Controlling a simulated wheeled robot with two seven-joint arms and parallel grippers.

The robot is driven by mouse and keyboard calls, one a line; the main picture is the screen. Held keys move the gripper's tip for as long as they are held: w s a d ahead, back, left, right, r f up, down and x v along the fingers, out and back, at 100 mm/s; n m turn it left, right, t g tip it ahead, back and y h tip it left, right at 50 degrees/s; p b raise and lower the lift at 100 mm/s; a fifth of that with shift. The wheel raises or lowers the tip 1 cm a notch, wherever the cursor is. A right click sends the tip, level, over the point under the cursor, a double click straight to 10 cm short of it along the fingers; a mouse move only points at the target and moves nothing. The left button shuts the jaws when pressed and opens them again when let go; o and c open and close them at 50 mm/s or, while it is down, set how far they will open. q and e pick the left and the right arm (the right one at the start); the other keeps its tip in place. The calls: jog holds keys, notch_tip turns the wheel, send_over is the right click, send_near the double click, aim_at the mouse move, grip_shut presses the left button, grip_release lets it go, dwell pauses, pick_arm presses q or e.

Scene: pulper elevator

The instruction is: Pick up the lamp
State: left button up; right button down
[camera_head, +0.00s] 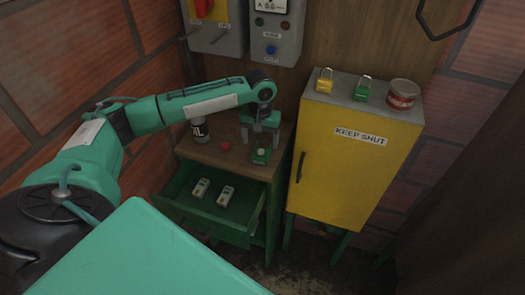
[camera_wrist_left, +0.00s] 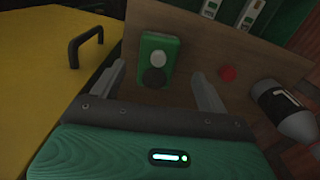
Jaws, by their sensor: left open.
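A small green box with a pale round part and a dark round part, which looks like the lamp (camera_head: 261,156), sits on the wooden top of the green cabinet. It also shows in the left wrist view (camera_wrist_left: 171,47). My left gripper (camera_head: 261,139) is open above and behind it, pointing down. In the left wrist view the fingers (camera_wrist_left: 157,72) stand apart, one to each side of the lamp's near end. I cannot tell whether they touch it. My right gripper is in neither view.
A red ball-like thing (camera_head: 226,146) and a dark bottle (camera_head: 200,131) stand left of the lamp. Below, an open drawer (camera_head: 180,211) holds two small pale devices. A yellow cabinet (camera_head: 345,175) with padlocks and a tin on top is close on the right. Switch boxes hang behind.

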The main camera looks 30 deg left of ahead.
aim_at(261, 149)
pick_arm(q)
notch_tip(261, 149, down, 5)
jog(key=shift+w+r+p, duration=0.15)
jog(key=shift+r+p, duration=0.05)
jog(key=shift+p, duration=0.6)
jog(key=shift+d+f, duration=0.1)
jog(key=shift+f, duration=0.45)
jog(key=c, duration=1)
jog(key=shift+c, duration=0.9)
jog(key=shift+r, duration=0.15)
